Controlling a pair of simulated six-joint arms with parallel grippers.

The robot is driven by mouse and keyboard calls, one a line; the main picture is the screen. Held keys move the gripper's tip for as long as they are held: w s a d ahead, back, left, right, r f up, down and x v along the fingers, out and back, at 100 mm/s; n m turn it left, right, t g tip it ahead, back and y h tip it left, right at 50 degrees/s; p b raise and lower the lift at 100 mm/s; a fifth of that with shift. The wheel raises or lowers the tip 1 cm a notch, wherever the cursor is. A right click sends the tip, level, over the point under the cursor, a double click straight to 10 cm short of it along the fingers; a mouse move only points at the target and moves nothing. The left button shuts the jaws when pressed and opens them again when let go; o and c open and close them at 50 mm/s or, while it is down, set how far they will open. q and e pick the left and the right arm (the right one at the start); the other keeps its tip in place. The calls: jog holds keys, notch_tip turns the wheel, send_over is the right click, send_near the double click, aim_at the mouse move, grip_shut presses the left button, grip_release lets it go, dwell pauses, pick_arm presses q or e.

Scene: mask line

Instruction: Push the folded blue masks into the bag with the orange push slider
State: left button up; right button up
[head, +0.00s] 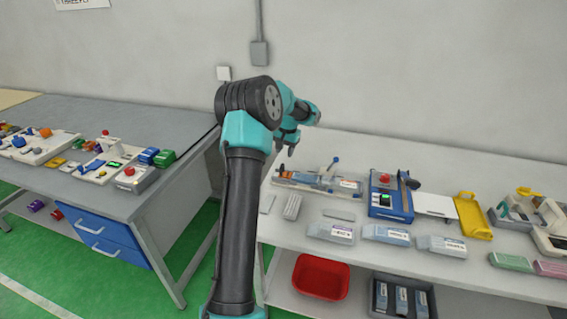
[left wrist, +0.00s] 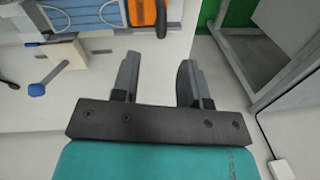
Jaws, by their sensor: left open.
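The folded blue masks (left wrist: 85,14) lie flat in a long grey fixture (head: 318,182) on the white table; they show at the top of the left wrist view. The orange push slider (left wrist: 142,12) is at the end of the masks; in the head view it is a small orange spot (head: 283,173) at the fixture's left end. My left gripper (head: 287,148) hangs above the table behind that end. In the left wrist view its two fingers (left wrist: 158,70) are apart with nothing between them. The bag cannot be made out clearly. My right gripper is not in view.
A lever with a blue knob (left wrist: 37,89) stands up from the fixture. A blue machine (head: 390,200) and a yellow tray (head: 472,215) stand to its right. Grey packs (head: 386,235) lie in front. A red bin (head: 321,277) is on the shelf below.

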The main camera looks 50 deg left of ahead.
pick_arm(q)
send_over(285, 171)
jog(key=f, duration=0.6)
jog(key=shift+s, duration=0.35)
grip_shut()
